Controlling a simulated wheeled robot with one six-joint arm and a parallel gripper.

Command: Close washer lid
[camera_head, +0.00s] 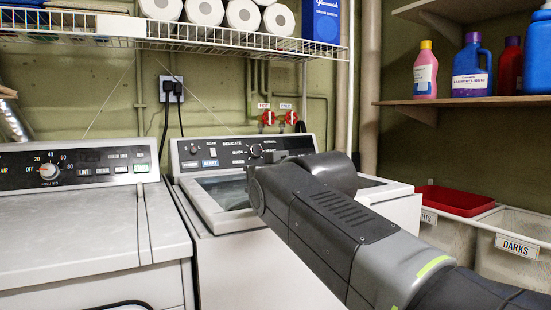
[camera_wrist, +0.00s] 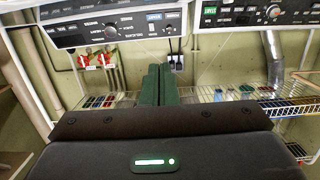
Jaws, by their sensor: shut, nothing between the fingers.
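The washer (camera_head: 255,270) stands in the middle of the head view, with its control panel upright at the back. Its white-framed lid (camera_head: 206,212) with a dark window lies flat or nearly flat on top; I cannot tell whether it is fully down. My arm crosses over the lid's right part and hides it. My gripper is hidden behind the arm in the head view. In the wrist view, which is upside down, my gripper (camera_wrist: 158,70) has its dark green fingers together and empty. The washer's control panel (camera_wrist: 110,28) shows there at upper left.
A dryer (camera_head: 85,230) stands close on the left. A wire shelf (camera_head: 215,42) with paper rolls hangs above. Bottles stand on a wooden shelf (camera_head: 455,101) at right. A red tray (camera_head: 453,200) and laundry bins (camera_head: 515,250) are right of the washer.

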